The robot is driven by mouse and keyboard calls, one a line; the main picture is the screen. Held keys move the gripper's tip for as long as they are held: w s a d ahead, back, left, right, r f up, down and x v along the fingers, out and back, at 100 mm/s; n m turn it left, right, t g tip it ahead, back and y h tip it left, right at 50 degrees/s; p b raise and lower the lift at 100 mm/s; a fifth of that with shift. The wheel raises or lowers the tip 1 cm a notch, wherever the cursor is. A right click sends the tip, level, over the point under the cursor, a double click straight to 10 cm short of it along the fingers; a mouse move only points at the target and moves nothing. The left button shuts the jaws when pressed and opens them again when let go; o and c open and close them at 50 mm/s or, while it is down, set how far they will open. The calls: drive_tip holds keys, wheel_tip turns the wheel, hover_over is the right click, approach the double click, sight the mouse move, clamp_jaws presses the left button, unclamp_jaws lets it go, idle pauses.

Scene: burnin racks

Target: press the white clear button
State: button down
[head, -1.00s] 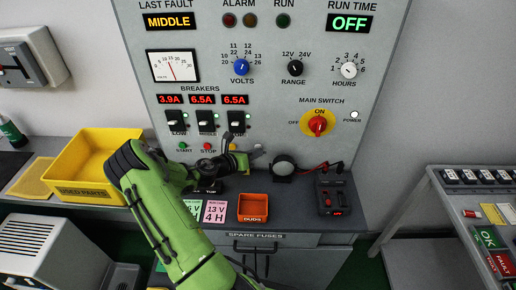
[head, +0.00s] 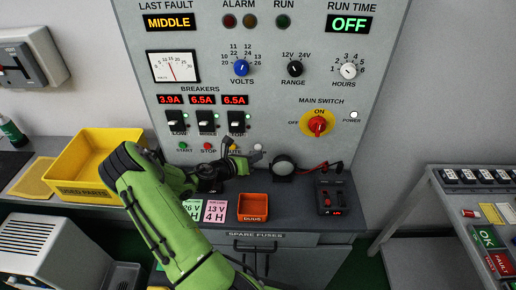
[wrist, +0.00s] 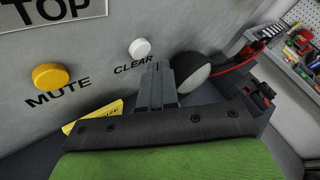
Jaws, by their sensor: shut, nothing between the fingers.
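The white clear button (wrist: 140,47) is on the grey panel face, above its CLEAR label, in the wrist view. It also shows small in the head view (head: 257,147), low on the panel. My gripper (wrist: 158,72) is shut and empty. Its fingertips appear just below and right of the button in the wrist view, close to the CLEAR label. I see no contact with the button, but the exact gap is hard to tell. In the head view my gripper (head: 254,158) is just below the button.
The yellow mute button (wrist: 49,76) is left of the clear button. A round dark lamp-like thing with a pale face (head: 283,165) is close on the right. An orange bin (head: 253,208) and a black box with red buttons (head: 329,198) are on the bench.

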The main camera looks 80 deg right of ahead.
drive_tip(key=shift+s+a+p, duration=0.1)
drive_tip(key=shift+s+a, duration=0.1)
drive_tip(key=shift+a, duration=0.6)
drive_tip(key=shift+s+a+p, duration=0.1)
drive_tip(key=shift+s+a, duration=0.05)
drive_tip(key=shift+a, duration=0.65)
drive_tip(key=shift+s+a+p, duration=0.1)
drive_tip(key=shift+s+a, duration=0.1)
drive_tip(key=shift+a, duration=0.6)
drive_tip(key=w+a+r+m+t+y, duration=0.45)
drive_tip(key=w+a+m, duration=0.25)
drive_tip(key=a, duration=0.3)
drive_tip(key=w+a+r+m+t+y, duration=0.3)
drive_tip(key=w+a+r+m+t, duration=0.15)
drive_tip(key=w+a+m, duration=0.5)
drive_tip(key=s+a+r+t+y, duration=0.1)
drive_tip(key=s+a+r, duration=0.2)
drive_tip(key=a, duration=0.4)
drive_tip(key=s+a+r+t+y, duration=0.1)
drive_tip(key=s+a+r+y, duration=0.1)
drive_tip(key=a+r, duration=0.3)
drive_tip(key=s+a+r+t+y, duration=0.2)
drive_tip(key=s+a+r, duration=0.2)
drive_tip(key=a, duration=0.7)
drive_tip(key=shift+a+r+m, duration=0.2)
drive_tip(key=shift+a+m, duration=0.05)
drive_tip(key=shift+m, duration=0.2)
